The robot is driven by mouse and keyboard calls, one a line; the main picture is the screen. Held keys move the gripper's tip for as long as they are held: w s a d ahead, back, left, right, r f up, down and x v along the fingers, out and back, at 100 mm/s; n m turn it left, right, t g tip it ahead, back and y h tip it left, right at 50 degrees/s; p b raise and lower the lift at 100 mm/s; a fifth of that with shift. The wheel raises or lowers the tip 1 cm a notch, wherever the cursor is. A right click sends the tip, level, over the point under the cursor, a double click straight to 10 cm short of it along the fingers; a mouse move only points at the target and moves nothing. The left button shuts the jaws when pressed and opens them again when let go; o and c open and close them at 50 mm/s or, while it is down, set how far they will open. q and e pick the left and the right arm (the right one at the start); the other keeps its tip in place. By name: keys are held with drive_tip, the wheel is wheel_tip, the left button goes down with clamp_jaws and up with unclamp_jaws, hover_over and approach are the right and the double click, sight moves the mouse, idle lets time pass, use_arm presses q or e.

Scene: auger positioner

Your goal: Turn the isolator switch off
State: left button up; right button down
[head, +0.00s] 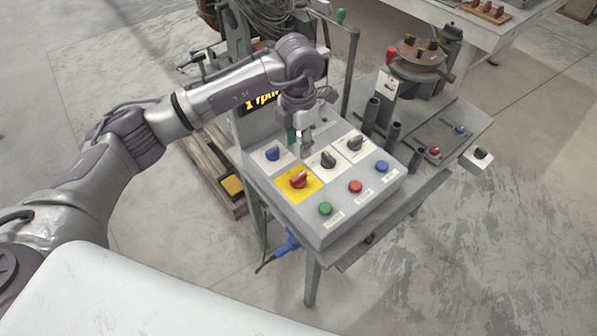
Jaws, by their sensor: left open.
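The isolator switch looks to be the red rotary knob (298,181) on a yellow plate (285,190), on the left part of the grey control panel (335,228). My left gripper (305,152) is over the panel, fingers pointing down, just behind the red knob in the picture. It is open and appears empty; I cannot tell whether it touches the panel. The end of my left arm hides part of the panel's back and the lit display (262,101). My right gripper does not show.
Near the red knob are a blue knob (272,153), black knobs (328,159) (354,143) and green (325,208), red (355,186) and blue (381,166) buttons. Dark upright tubes (371,113) and a round turntable (418,58) stand behind right. Floor is clear at right.

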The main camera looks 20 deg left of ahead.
sight(299, 176)
use_arm(q)
wheel_tip(299, 176, down, 11)
drive_tip(key=p, duration=0.3)
drive_tip(key=shift+f, duration=0.5)
clamp_jaws()
